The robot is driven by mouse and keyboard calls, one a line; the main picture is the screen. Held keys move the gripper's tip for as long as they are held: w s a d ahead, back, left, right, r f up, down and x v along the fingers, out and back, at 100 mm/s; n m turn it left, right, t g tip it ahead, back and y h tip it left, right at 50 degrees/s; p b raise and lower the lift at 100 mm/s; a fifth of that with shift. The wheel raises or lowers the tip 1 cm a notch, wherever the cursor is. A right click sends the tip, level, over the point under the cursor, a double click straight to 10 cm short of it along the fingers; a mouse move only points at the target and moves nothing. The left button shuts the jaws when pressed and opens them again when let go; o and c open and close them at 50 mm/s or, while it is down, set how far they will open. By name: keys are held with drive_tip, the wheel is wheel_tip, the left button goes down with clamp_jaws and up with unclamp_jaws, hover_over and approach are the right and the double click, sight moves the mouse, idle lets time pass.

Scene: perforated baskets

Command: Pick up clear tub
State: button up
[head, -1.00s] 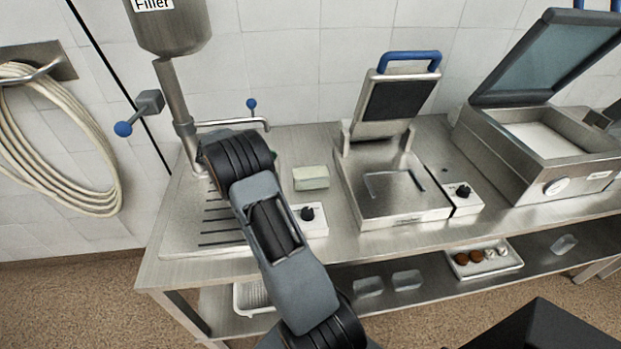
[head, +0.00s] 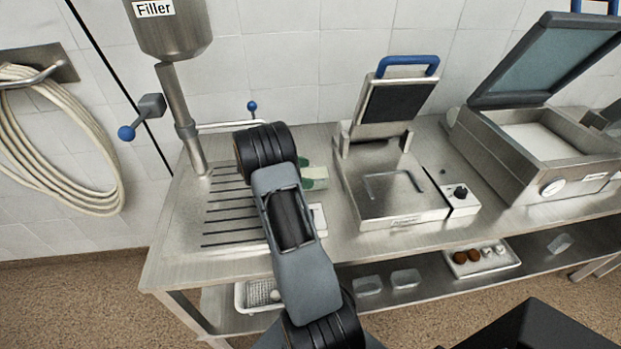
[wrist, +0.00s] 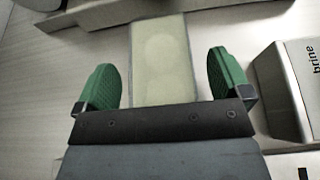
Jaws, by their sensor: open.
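A pale greenish, see-through tub (wrist: 160,55) lies between the two green fingers of my gripper (wrist: 162,82) in the wrist view, with a gap on each side. My gripper is open and not closed on it. In the head view the tub (head: 322,172) sits on the steel bench, partly hidden by my arm and a green finger. Other clear tubs stand on the lower shelf: one (head: 368,286), another beside it (head: 405,279), and one at the far right (head: 562,243).
A box labelled "brine" (wrist: 290,85) stands close right of my gripper. A hinged press (head: 390,195) is right of the tub, with a control box (head: 460,192). The filler pipe (head: 182,115) rises at left. A tray with small items (head: 484,270) is on the lower shelf.

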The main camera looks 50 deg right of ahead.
drive_tip(key=c, duration=1.2)
